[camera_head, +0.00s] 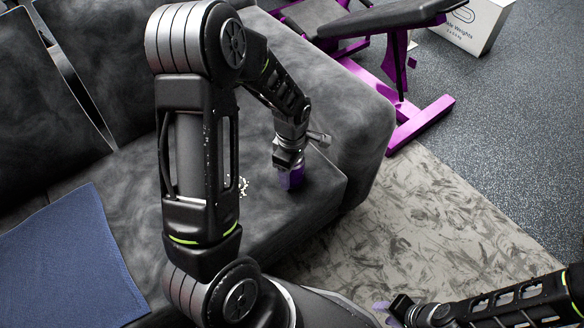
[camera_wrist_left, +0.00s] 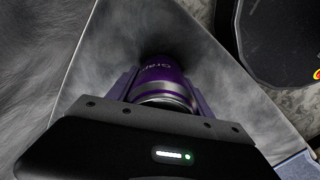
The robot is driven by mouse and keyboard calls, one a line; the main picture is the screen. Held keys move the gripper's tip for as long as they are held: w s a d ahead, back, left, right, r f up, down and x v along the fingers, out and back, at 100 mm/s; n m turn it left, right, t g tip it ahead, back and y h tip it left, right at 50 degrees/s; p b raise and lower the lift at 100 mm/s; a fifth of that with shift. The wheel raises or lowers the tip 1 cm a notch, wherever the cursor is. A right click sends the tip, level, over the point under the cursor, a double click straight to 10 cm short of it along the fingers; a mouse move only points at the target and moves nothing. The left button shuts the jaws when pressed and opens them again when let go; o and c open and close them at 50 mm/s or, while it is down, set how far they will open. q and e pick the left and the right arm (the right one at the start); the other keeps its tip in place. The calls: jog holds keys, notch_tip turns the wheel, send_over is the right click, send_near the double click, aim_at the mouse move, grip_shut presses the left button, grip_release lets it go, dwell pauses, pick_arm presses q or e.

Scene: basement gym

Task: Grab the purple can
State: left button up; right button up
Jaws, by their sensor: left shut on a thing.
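The purple can (camera_wrist_left: 165,72) shows in the left wrist view, with a silver rim and pale lettering. It sits between the purple fingers of my left gripper (camera_wrist_left: 160,92), which is shut on it. In the head view my left gripper (camera_head: 290,178) points down at the grey sofa seat near its right front corner. The can is hard to tell from the purple fingers there. Whether it touches the seat is unclear. My right gripper (camera_head: 385,312) is at the bottom edge, over the rug, with its purple fingertips apart and nothing seen between them.
The dark grey sofa (camera_head: 135,205) fills the left, with a blue cloth (camera_head: 60,265) on it. A purple-framed bench (camera_head: 415,125) and a white weights box (camera_head: 475,25) stand at the back. A patterned rug (camera_head: 430,215) lies clear at right.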

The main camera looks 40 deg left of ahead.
pick_arm(q)
jog(key=c, duration=0.5)
notch_tip(320, 180, up, 10)
jog(key=p, duration=0.2)
jog(key=shift+p, duration=0.4)
